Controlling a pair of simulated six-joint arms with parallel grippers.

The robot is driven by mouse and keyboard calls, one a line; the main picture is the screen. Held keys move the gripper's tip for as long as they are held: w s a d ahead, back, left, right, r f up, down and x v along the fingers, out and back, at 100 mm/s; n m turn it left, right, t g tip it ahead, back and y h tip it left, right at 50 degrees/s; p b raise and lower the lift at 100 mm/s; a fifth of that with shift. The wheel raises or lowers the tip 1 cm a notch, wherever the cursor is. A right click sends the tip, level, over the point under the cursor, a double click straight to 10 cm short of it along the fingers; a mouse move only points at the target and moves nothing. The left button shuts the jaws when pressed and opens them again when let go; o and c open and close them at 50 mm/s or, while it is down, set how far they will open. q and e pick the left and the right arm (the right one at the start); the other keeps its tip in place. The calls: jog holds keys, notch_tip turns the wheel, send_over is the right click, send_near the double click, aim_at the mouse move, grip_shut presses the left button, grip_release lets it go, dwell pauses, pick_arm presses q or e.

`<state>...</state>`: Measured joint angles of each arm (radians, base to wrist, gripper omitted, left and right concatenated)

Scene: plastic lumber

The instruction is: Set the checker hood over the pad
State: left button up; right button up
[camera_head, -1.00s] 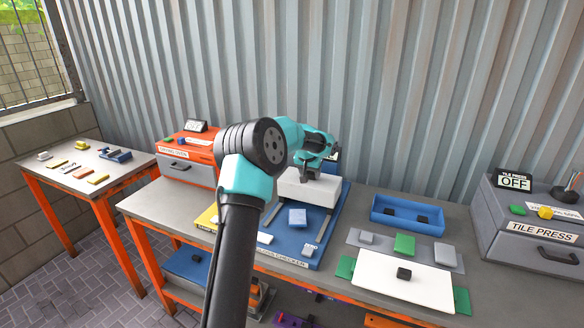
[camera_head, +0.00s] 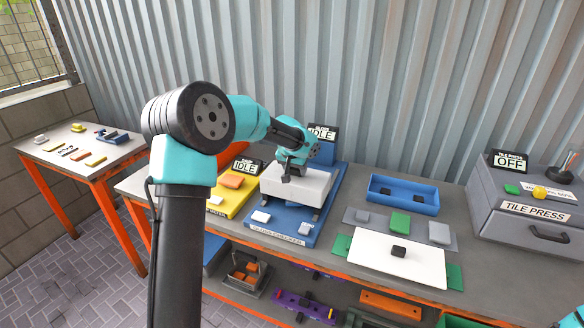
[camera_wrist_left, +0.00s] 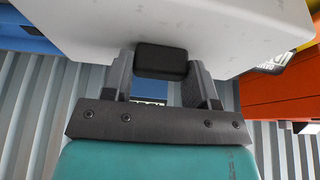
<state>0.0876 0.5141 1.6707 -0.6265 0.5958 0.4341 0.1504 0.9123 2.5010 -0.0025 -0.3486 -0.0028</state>
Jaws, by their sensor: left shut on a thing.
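The checker hood (camera_head: 296,184) is a white box with a dark knob on top. My left gripper (camera_head: 287,174) is shut on the knob (camera_wrist_left: 162,61); the hood fills the top of the left wrist view (camera_wrist_left: 225,25). The hood is over the middle of the blue checker base (camera_head: 272,232), roughly level. Dark gaps show under its front edge; I cannot tell whether it touches the base. The pad is not visible now, hidden where the hood is. My right gripper is out of view.
A white button (camera_head: 261,217) and a grey one (camera_head: 305,228) sit on the base's front. A yellow machine (camera_head: 231,201) stands close on the left, with an IDLE display. A blue tray (camera_head: 404,194) and a white board (camera_head: 385,263) lie to the right.

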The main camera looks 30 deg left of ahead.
pick_arm(q)
jog(key=shift+s, duration=0.15)
jog(key=o, duration=1.3)
jog(key=shift+r, duration=0.1)
jog(key=v, duration=1.7)
jog(key=shift+r, duration=0.15)
